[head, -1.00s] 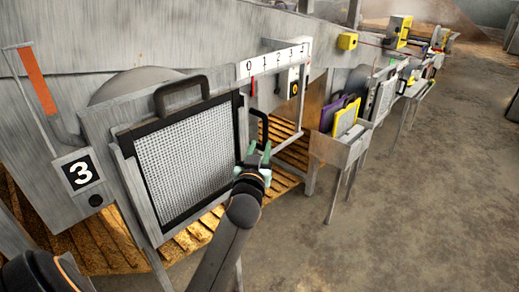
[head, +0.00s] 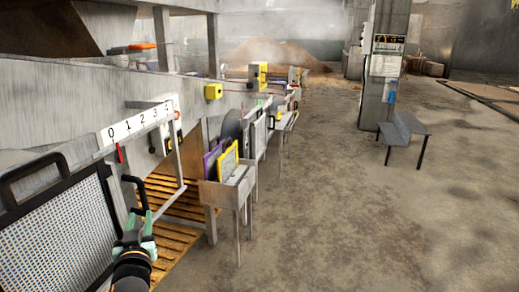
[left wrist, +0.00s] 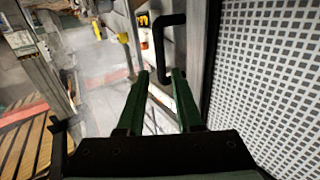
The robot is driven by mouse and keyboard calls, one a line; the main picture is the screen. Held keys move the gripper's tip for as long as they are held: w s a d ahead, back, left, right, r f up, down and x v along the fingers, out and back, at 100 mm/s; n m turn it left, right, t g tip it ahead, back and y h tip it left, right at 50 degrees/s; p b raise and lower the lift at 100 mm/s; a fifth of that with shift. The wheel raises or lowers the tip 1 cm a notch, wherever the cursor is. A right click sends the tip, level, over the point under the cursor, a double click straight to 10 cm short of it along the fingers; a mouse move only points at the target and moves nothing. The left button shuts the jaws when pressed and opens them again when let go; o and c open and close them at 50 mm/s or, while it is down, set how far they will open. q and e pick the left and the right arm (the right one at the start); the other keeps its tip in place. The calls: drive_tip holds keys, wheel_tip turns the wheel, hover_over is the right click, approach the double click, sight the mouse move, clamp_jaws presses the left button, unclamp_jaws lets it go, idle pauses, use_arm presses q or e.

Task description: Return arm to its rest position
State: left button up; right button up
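My left gripper (head: 140,222) is at the lower left of the head view, beside the right edge of a framed mesh screen (head: 55,235). In the left wrist view its two green fingers (left wrist: 161,75) stand apart with nothing held between them. A black handle (left wrist: 170,19) shows just beyond the fingertips; I cannot tell whether they touch it. The same handle (head: 127,179) stands just above the gripper in the head view. The screen's mesh (left wrist: 268,75) fills the right of the wrist view. My right gripper is not in view.
A number strip (head: 140,123) and a metal rail frame are above and beyond the gripper. A metal holder (head: 228,192) with purple and yellow-framed screens stands further right. A grey step bench (head: 405,132) is farther back.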

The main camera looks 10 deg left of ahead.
use_arm(q)
drive_tip(key=s+d+f+m+g+h, duration=0.1)
drive_tip(key=s+d+f+m+h, duration=0.15)
drive_tip(key=d+f, duration=0.45)
drive_tip(key=s+d+f+m+g+h, duration=0.1)
drive_tip(key=s+d+f+m+h, duration=0.2)
drive_tip(key=f, duration=0.7)
drive_tip(key=s+d+f+g+h, duration=0.1)
drive_tip(key=s+d+f, duration=0.2)
drive_tip(key=s+f, duration=0.2)
drive_tip(key=s+d+f+m+g+h, duration=0.1)
drive_tip(key=s+d+f, duration=0.3)
drive_tip(key=s, duration=0.4)
drive_tip(key=s+d+f+m+g+h, duration=0.1)
drive_tip(key=s+d+f+g+h, duration=0.1)
drive_tip(key=s+f, duration=0.4)
drive_tip(key=shift+s+d+g+h+p, duration=0.3)
drive_tip(key=shift+s+d+h+p, duration=0.15)
drive_tip(key=shift+s+d, duration=0.25)
drive_tip(key=shift+w, duration=0.1)
